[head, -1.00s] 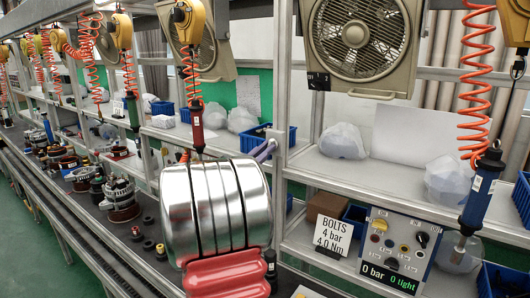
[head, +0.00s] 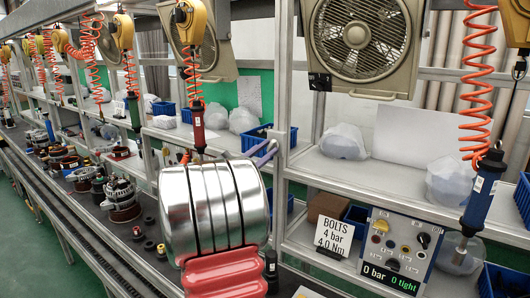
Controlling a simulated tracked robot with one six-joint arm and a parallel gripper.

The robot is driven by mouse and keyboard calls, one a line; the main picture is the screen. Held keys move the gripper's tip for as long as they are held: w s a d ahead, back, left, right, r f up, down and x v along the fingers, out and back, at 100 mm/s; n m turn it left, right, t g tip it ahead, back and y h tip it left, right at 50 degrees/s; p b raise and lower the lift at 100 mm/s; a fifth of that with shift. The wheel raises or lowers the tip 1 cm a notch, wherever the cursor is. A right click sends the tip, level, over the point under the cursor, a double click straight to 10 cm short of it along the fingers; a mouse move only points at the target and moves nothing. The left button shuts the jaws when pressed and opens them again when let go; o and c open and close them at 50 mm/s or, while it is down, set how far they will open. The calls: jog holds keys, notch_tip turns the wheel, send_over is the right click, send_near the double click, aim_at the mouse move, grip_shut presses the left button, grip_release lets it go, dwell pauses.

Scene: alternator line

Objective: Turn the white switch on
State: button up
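A grey control box (head: 395,250) stands on the lower shelf at the right. My gripper's fingers do not show.
A sign (head: 334,240) reading "BOLTS 4 bar 4.0 Nm" stands left of the box. A blue tool (head: 482,190) hangs on an orange coiled hose, close to the box's upper right. Blue bins (head: 503,281) flank the box. Alternator parts (head: 121,197) line the bench at left.

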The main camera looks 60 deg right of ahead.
jog(key=shift+o, duration=0.7)
jog(key=shift+w+a, duration=0.1)
jog(key=shift+a, duration=0.05)
jog(key=v, duration=1.3)
jog(key=shift+a, duration=0.2)
jog(key=shift+w+f, duration=0.15)
jog(key=shift+f, duration=0.05)
